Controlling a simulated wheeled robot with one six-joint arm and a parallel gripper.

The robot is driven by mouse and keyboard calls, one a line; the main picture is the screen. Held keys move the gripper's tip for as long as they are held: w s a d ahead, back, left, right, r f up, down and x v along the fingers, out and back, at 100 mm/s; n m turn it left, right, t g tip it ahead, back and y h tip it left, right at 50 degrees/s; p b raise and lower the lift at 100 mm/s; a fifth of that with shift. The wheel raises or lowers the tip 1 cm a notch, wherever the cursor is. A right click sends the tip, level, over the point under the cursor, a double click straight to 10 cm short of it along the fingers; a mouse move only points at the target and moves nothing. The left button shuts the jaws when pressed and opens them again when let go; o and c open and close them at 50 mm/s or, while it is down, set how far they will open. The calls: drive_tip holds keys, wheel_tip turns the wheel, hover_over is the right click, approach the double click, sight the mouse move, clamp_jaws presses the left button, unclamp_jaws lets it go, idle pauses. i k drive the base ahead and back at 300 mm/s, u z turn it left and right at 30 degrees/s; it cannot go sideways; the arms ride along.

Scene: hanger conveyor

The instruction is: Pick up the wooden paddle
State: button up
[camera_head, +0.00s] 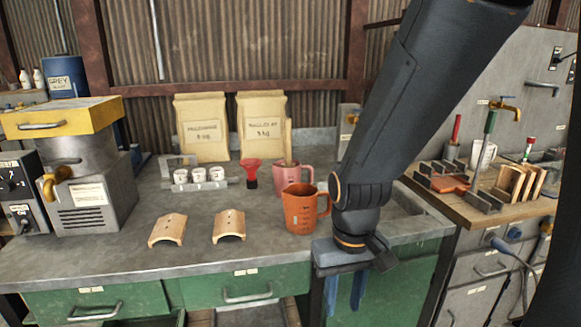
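A wooden paddle (288,137) stands upright in the pink jug (306,176) near the middle of the bench. Only its upper part shows; its lower end is hidden in the jug. An orange jug (299,212) stands in front of the pink one and overlaps it in view. My gripper (344,300) hangs pointing down in front of the bench's front edge, right of and nearer than the jugs. Its two blue fingers are apart with nothing visible between them.
A red funnel-shaped item (251,172), a rack of white cups (199,178) and two paper sacks (203,127) stand behind. Two curved wooden pieces (167,230) lie in front. A yellow-topped machine (85,190) is left; a sink (405,203) is right. The bench's front left is clear.

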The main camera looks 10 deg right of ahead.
sight(288, 122)
drive_tip(key=k, duration=0.3)
drive_tip(key=u, duration=1.15)
drive_tip(key=i, duration=1.05)
drive_tip(key=z, duration=0.75)
